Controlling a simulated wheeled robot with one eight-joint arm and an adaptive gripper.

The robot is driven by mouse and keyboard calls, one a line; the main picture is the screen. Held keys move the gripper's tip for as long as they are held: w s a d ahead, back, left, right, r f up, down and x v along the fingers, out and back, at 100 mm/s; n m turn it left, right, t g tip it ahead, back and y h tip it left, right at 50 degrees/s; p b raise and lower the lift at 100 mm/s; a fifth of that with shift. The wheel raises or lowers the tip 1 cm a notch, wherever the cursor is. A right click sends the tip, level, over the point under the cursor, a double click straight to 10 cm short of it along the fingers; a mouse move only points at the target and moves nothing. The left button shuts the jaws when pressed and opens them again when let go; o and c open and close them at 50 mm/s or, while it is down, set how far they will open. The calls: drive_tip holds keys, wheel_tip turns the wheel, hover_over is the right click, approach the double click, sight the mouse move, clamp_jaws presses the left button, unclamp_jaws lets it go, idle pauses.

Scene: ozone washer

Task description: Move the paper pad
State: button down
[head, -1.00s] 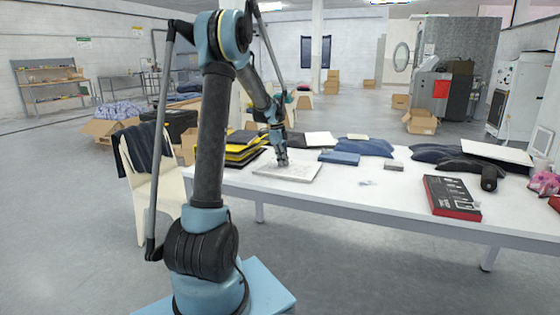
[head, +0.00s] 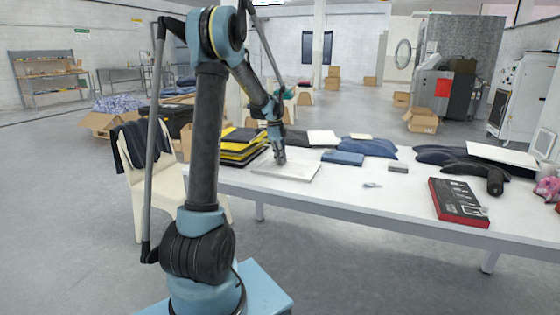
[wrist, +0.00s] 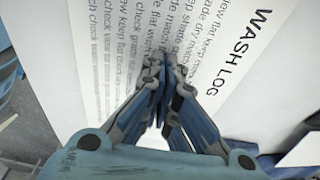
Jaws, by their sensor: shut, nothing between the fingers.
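The paper pad (head: 300,172) is a flat pale rectangle near the left end of the white table. In the wrist view, a white sheet (wrist: 225,55) printed "WASH LOG" with lines of text fills the area under my fingers. My gripper (head: 280,162) points down over the pad. In the wrist view, the fingertips of my gripper (wrist: 158,62) meet over the printed sheet, shut with nothing between them. Whether the tips touch the pad is unclear. The fingers hide part of the text.
A stack of yellow and black items (head: 242,146) sits left of the pad. A blue box (head: 342,158), dark folded cloth (head: 368,148), a small grey block (head: 398,169) and a red-edged black box (head: 458,202) lie to the right. The table front (head: 330,190) is mostly clear.

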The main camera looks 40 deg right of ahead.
drive_tip(key=w+a, duration=0.2)
drive_tip(key=w, duration=0.1)
drive_tip(key=w+a, duration=0.2)
drive_tip(key=w, duration=0.1)
drive_tip(key=w+a, duration=0.1)
drive_tip(key=w, duration=0.2)
drive_tip(key=shift+w+a+r, duration=0.15)
drive_tip(key=shift+w+a, duration=0.1)
drive_tip(key=shift+a, duration=0.15)
